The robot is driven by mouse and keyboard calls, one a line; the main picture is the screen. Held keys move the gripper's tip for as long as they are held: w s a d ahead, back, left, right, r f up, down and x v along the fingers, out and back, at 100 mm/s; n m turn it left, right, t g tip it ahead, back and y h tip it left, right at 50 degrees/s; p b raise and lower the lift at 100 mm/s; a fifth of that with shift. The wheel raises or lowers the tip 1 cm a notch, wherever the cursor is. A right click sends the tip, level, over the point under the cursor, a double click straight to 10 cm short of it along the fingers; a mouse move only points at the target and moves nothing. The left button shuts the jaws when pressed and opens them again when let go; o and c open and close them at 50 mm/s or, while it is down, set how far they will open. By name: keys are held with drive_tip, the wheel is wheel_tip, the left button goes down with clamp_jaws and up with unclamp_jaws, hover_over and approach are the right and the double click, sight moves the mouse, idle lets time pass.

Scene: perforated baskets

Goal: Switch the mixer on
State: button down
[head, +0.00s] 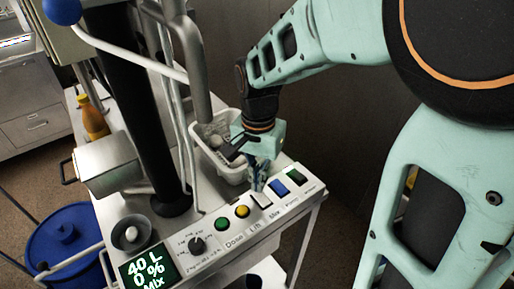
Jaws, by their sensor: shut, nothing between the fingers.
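The mixer's control panel (250,225) runs along the front edge of a metal cart. It has a green round button (222,224), a yellow round button (242,211), a white rocker switch (261,200), a blue one (279,188) and a green one (296,175). The "Mix" label appears to line up with the white switch. The display (148,270) reads "40 L", "0 %" and "Mix". My gripper (257,186) is shut and empty, pointing down at the white switch's far edge. I cannot tell whether it touches the switch.
A white perforated basket (222,148) stands behind my gripper. A black dial (197,245) is left of the buttons. A dark column (150,120) and metal pipes rise from the cart. A metal box (108,163), an orange bottle (93,118) and a blue lidded bin (62,240) are at left.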

drive_tip(key=shift+f+b, duration=0.85)
drive_tip(key=shift+f, duration=0.3)
idle(0.6)
drive_tip(key=shift+r, duration=0.1)
drive_tip(key=shift+r+p, duration=2.75)
drive_tip(key=shift+r, duration=0.75)
